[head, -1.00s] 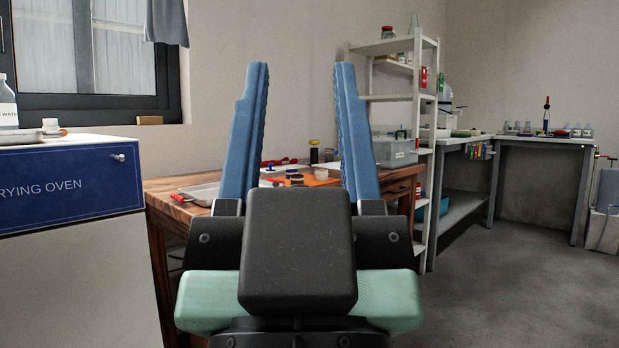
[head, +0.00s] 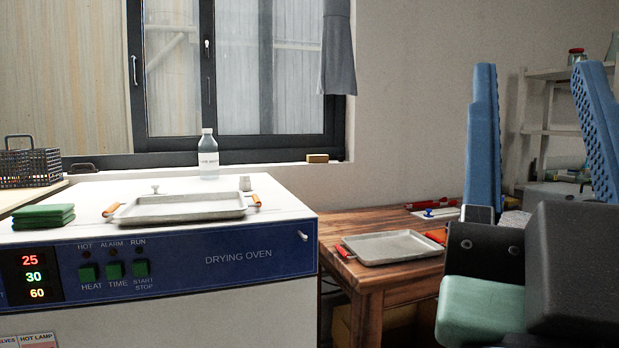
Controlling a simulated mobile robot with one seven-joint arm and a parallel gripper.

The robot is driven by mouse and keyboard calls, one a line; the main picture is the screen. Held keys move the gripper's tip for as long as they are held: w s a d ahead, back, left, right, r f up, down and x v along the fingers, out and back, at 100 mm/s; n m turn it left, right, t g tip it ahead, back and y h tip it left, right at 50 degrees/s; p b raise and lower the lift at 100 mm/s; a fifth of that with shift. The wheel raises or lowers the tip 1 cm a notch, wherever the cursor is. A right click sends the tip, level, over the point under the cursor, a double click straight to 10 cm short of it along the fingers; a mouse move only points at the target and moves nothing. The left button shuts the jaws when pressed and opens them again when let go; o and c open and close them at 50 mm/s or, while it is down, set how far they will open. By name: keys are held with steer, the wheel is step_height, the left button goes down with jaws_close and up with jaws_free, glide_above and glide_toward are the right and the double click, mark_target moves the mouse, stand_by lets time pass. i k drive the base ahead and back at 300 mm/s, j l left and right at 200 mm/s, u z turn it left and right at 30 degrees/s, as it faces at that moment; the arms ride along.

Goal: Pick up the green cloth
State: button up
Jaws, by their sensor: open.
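The green cloth (head: 44,216) lies folded in a small stack on the white top of the drying oven, near its front left edge. My gripper (head: 535,85) is at the right of the head view, pointing up. Its two blue fingers are spread apart with nothing between them. It is far to the right of the cloth, beyond the oven and in front of the wooden table.
A metal tray with orange handles (head: 180,207) lies right of the cloth on the oven (head: 285,197). A wire basket (head: 32,167) stands behind the cloth. A bottle (head: 208,157) stands at the back. Another tray (head: 392,248) lies on the wooden table (head: 343,226).

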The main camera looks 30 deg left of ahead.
mark_target(48, 215)
steer(key=u, duration=1.9)
